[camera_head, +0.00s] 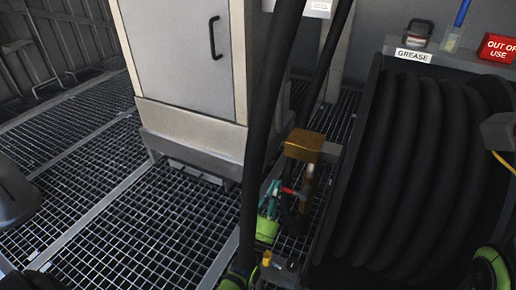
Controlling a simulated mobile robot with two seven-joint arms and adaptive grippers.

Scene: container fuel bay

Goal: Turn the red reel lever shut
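The red reel lever (289,191) shows as a small red bar on the valve fittings beside the hose reel, under a brown-orange block (304,146). My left gripper (273,190), with teal fingers and a bright green body below, is just left of the lever. Its fingertips are very close to the lever; I cannot tell whether they touch. The gripper is small and partly behind a black hose, so its opening is unclear. My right gripper is not in view.
The large black hose reel (415,170) fills the right side. A grease jar (415,38) and a red out-of-use sign (498,48) sit above the reel. Grating floor lies open at left.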

